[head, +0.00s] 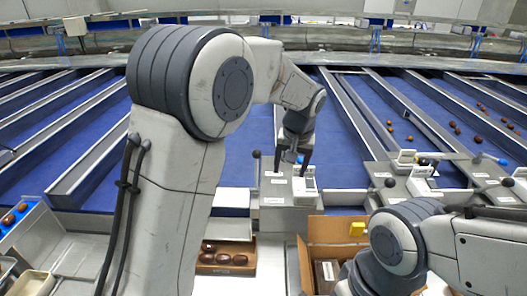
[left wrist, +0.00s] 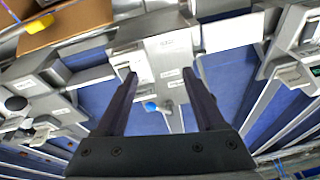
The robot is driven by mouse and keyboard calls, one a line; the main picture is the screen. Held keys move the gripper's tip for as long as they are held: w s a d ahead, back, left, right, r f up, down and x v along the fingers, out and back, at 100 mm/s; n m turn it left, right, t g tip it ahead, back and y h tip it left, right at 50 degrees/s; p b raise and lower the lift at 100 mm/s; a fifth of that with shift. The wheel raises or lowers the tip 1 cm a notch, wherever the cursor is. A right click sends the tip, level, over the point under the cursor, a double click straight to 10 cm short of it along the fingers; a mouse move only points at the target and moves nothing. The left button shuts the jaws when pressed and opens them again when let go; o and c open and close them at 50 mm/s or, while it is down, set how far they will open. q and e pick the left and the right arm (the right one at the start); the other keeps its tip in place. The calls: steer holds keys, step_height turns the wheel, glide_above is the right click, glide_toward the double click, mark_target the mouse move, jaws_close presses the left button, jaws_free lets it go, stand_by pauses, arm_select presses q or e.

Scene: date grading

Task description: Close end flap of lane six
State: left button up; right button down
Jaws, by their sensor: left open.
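My left gripper (head: 291,160) is open and empty above a grey lane-end unit (head: 273,188) with white labels. In the left wrist view its two dark fingers (left wrist: 160,76) stand apart over this labelled grey unit (left wrist: 178,46). A black knob (head: 256,154) stands at the unit's left edge. The labels are too small to read, so I cannot tell which lane is six or how its flap stands. My right arm (head: 400,240) comes in at lower right; its gripper is out of view.
An open cardboard box (head: 335,229) with a yellow item (head: 357,229) stands below the lanes. A brown tray (head: 227,270) of dates is to its left. Another lane-end unit (head: 405,188) is on the right. Dates lie on the right-hand blue lanes.

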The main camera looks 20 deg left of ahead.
mark_target(255, 158)
arm_select(q)
steer(key=w+a+n, duration=0.1)
steer(key=w+a, duration=0.2)
steer(key=a, duration=0.1)
steer(key=w+a+f+n+y+p, duration=0.1)
steer(key=w+a, duration=0.3)
steer(key=w+a+n+y, duration=0.1)
steer(key=w+a+n, duration=0.1)
steer(key=w+a, duration=0.2)
steer(key=shift+w+a+f+t, duration=0.1)
steer(key=shift+w+f+t, duration=0.05)
steer(key=shift+t, duration=0.15)
steer(key=p+x, duration=0.4)
steer(key=x, duration=0.5)
steer(key=shift+w+f, duration=0.15)
steer(key=shift+f, duration=0.3)
steer(key=shift+c, duration=0.3)
jaws_close()
